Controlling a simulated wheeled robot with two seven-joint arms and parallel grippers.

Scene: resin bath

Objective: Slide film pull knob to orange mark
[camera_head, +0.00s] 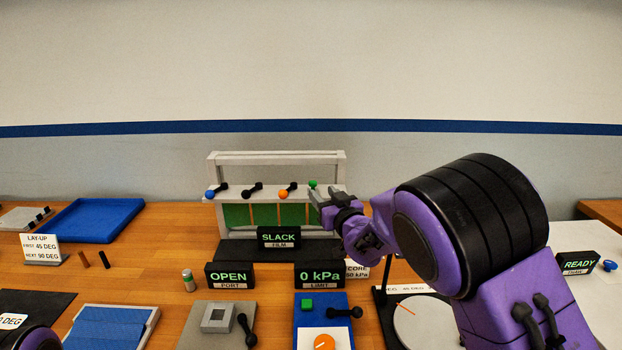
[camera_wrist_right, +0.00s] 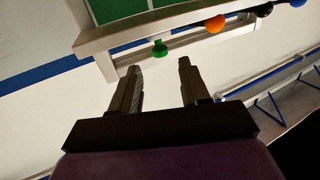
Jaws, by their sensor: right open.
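A pale rack (camera_head: 333,158) stands at the back middle, with green panels (camera_head: 265,214) under its front rail. Along the rail are a blue ball (camera_head: 210,194), an orange ball (camera_head: 283,194) and a small green knob (camera_head: 312,184). No label shows which is the film pull knob or orange mark. My right gripper (camera_head: 317,197) is at the rail's right end, close to the green knob. In the right wrist view, the gripper (camera_wrist_right: 160,80) is open and empty; the green knob (camera_wrist_right: 160,48) is just beyond its fingertips, apart from them. My left gripper is out of view.
A display (camera_head: 279,237) reading SLACK, FILM stands before the rack. OPEN (camera_head: 229,274) and 0 kPa (camera_head: 320,274) displays stand nearer. A blue tray (camera_head: 95,220) lies at left. A round white dial (camera_head: 425,325) is under my right arm. Bare wood lies left of the rack.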

